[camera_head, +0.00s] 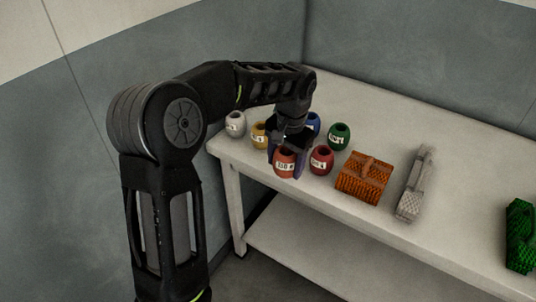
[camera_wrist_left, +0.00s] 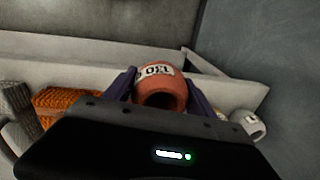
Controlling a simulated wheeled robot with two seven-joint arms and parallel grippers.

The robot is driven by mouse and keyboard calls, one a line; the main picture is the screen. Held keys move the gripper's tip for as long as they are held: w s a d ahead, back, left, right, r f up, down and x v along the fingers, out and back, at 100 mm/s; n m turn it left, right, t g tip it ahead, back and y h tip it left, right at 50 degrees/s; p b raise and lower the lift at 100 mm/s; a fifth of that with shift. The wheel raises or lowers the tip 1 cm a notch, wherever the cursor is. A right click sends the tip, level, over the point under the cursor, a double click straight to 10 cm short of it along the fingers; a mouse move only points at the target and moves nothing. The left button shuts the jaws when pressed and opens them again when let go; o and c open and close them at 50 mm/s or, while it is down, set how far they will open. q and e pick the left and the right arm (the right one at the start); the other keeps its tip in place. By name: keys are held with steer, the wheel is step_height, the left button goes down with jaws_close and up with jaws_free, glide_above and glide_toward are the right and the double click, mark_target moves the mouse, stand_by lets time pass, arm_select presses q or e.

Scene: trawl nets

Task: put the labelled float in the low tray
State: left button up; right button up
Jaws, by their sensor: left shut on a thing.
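A red-orange float (camera_head: 284,164) with a white label is between the fingers of my left gripper (camera_head: 285,158), near the table's front edge. In the left wrist view the float (camera_wrist_left: 160,92) shows its label and dark open end, with the purple fingers (camera_wrist_left: 162,84) shut on either side. I cannot tell whether it touches the table. Other labelled floats stand close by: a red one (camera_head: 321,160), a green one (camera_head: 339,136), a blue one (camera_head: 314,121), a yellow one (camera_head: 259,134) and a white one (camera_head: 235,124). I cannot make out a low tray. My right gripper is not in view.
An orange netted bundle (camera_head: 363,178) and a long grey netted piece (camera_head: 415,184) lie right of the floats on the white table (camera_head: 455,205). A green netted bundle (camera_head: 520,235) is at the far right. A lower shelf (camera_head: 300,246) runs beneath. The table's back is clear; walls stand behind.

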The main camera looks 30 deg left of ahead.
arm_select(q)
steer(key=d+f, duration=0.2)
steer(key=d, duration=0.4)
steer(key=w+d+f, duration=0.1)
steer(key=d+f, duration=0.1)
steer(key=d, duration=0.4)
steer(key=shift+w+f+n, duration=0.25)
steer(key=shift+w+n, duration=0.05)
